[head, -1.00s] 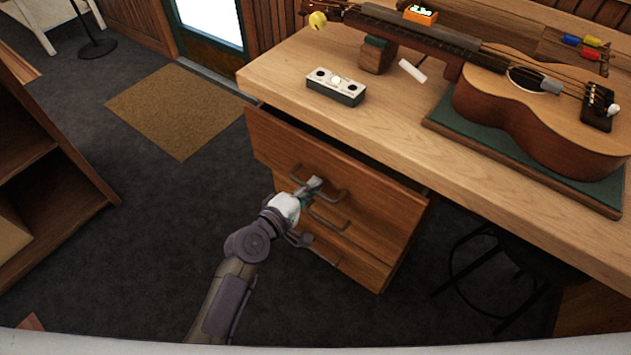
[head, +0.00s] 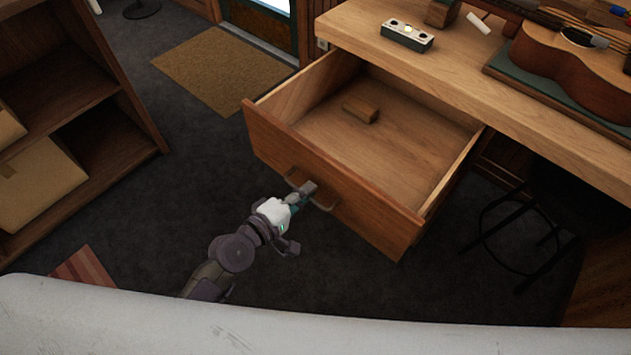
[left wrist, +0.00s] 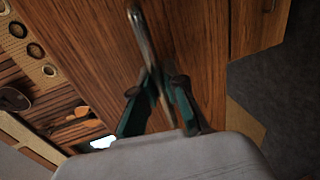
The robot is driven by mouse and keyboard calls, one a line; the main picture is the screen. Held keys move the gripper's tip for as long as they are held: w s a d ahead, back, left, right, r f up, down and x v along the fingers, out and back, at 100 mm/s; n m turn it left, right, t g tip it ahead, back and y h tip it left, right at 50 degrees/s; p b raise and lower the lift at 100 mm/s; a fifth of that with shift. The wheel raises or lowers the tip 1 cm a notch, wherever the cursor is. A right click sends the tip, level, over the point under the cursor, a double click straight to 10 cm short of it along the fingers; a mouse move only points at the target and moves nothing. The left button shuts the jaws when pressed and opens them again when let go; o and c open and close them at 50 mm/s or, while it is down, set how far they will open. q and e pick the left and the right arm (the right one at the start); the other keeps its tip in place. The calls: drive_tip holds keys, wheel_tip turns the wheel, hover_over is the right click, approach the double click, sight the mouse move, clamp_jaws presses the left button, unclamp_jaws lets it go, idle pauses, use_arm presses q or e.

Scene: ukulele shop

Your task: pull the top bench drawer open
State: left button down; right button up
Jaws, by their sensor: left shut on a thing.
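The top bench drawer (head: 330,185) is pulled well out from under the wooden bench top (head: 440,65). Its inside shows, with a small wooden block (head: 361,110) lying in it. My left gripper (head: 306,190) is at the bar handle (head: 325,204) on the drawer front and is shut on it. In the left wrist view, the two dark green fingers (left wrist: 160,100) stand on either side of the metal handle (left wrist: 143,45), in front of the wood-grain drawer front (left wrist: 195,50). My right gripper is in neither view.
A dark stool (head: 535,220) stands under the bench at right. A shelf unit (head: 75,120) stands at left. Dark carpet (head: 190,170) lies clear between shelf and drawer.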

use_arm(q)
drive_tip(key=v, duration=0.4)
drive_tip(key=shift+f, duration=0.45)
drive_tip(key=c, duration=1.2)
unclamp_jaws()
drive_tip(key=v, duration=1.2)
drive_tip(key=shift+s, duration=0.1)
